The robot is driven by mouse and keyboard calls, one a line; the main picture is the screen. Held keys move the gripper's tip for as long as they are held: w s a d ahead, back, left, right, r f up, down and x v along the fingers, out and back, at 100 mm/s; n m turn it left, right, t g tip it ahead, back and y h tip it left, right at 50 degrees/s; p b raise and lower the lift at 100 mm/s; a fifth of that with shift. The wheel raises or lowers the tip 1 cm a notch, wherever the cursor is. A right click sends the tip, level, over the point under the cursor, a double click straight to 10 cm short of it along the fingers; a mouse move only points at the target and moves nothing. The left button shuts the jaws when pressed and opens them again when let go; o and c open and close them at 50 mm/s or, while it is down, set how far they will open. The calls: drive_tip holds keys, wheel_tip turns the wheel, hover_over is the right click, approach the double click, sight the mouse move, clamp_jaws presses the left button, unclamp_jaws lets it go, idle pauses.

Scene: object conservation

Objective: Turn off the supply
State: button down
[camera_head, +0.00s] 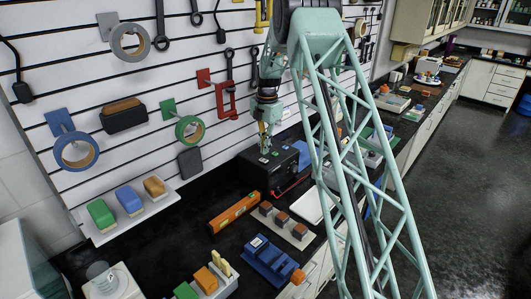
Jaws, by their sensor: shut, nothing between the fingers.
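A black box-shaped unit (253,176), which looks like the power supply, stands on the dark counter against the slatted wall. Small green and light marks show on its top and front, but its switch is too small to make out. A red lead lies by its front right side. My gripper (264,150) points down just above the top of the box and is shut and empty. I cannot tell whether its tips touch the box. My arm hides part of the area to the right of the box.
An orange level (234,213), a tray with several dark blocks (284,223) and a blue vise-like tool (270,258) lie in front of the box. Tape rolls and tools hang on the wall. A shelf (130,228) holds coloured blocks. Open floor (450,180) lies to the right.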

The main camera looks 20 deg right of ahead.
sight(263, 158)
wheel_tip(263, 158, up, 11)
drive_tip(key=w+b, duration=0.1)
drive_tip(key=shift+a+f, duration=0.2)
drive_tip(key=shift+a, duration=0.05)
idle(0.7)
drive_tip(key=s+a+r+m+b, duration=0.45)
drive_tip(key=s+a+r, duration=0.35)
drive_tip(key=s+r, duration=0.45)
drive_tip(key=s+a+r+m+t+b, duration=0.1)
drive_tip(key=s+a+r+m+b, duration=0.15)
drive_tip(key=s, duration=0.65)
drive_tip(key=s+a+r+m+t+b, duration=0.1)
drive_tip(key=s+a+r+m, duration=0.25)
drive_tip(key=s, duration=0.55)
drive_tip(key=s+a+f+m+b, duration=0.2)
drive_tip(key=s+f+m, duration=0.1)
drive_tip(key=s, duration=0.9)
drive_tip(key=s+a+f+m+t+b, duration=0.1)
drive_tip(key=s+f+m, duration=0.3)
drive_tip(key=s, duration=0.9)
drive_tip(key=s+a+f+m+b, duration=0.3)
drive_tip(key=s+a+f+m, duration=0.1)
drive_tip(key=s, duration=0.8)
drive_tip(key=shift+s+f+m+b, duration=0.25)
drive_tip(key=shift+s+m+b, duration=0.15)
drive_tip(key=shift+m, duration=0.15)
